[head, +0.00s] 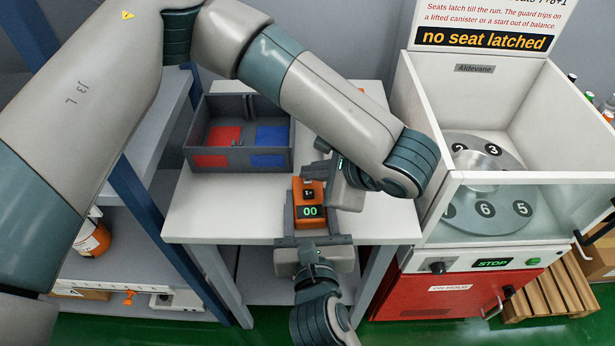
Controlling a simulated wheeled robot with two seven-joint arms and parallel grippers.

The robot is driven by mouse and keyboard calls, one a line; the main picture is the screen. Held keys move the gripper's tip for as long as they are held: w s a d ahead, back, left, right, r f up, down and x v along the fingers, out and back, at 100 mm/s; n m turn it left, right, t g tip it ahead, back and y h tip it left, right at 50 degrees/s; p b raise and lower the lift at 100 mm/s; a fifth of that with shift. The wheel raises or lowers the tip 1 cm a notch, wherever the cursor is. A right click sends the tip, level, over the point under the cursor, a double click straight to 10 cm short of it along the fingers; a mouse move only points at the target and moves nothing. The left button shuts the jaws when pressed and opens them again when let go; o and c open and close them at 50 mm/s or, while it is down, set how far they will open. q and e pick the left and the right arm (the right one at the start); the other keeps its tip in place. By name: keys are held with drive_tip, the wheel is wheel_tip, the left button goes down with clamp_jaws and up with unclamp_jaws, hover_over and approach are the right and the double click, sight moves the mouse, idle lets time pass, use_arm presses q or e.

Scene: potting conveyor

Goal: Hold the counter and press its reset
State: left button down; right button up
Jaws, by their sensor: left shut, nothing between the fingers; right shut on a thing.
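The counter (311,223) is a small orange box on the white table (230,222), with a dark display reading 00 in green and a +1 mark above it. My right gripper (308,216) comes from the front edge, with its fingers on the two sides of the counter, shut on it. My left gripper (318,170) is at the counter's far upper end, shut with nothing between its fingers. The gripper hides part of that end. I cannot tell whether its tips touch the counter. The reset is not clearly visible.
A dark grey tray (240,164) with red and blue patches sits behind to the left. A white machine (500,255) with a numbered turntable stands at right; its sign reads "no seat latched" and its panel "STOP". Shelves stand at left. The table's front left is clear.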

sight(311, 223)
use_arm(q)
drive_tip(key=shift+r, duration=0.7)
drive_tip(key=shift+r, duration=0.1)
drive_tip(key=shift+r, duration=2.45)
use_arm(e)
drive_tip(key=o, duration=1)
drive_tip(key=shift+s+d+r, duration=0.1)
drive_tip(key=shift+s+r, duration=0.1)
drive_tip(key=shift+s, duration=1.05)
drive_tip(key=shift+s+d+r, duration=0.1)
drive_tip(key=shift+s+r, duration=0.05)
drive_tip(key=shift+s, duration=1.05)
drive_tip(key=shift+s+d+r, duration=0.1)
drive_tip(key=shift+s+r, duration=0.1)
drive_tip(key=shift+s, duration=1.05)
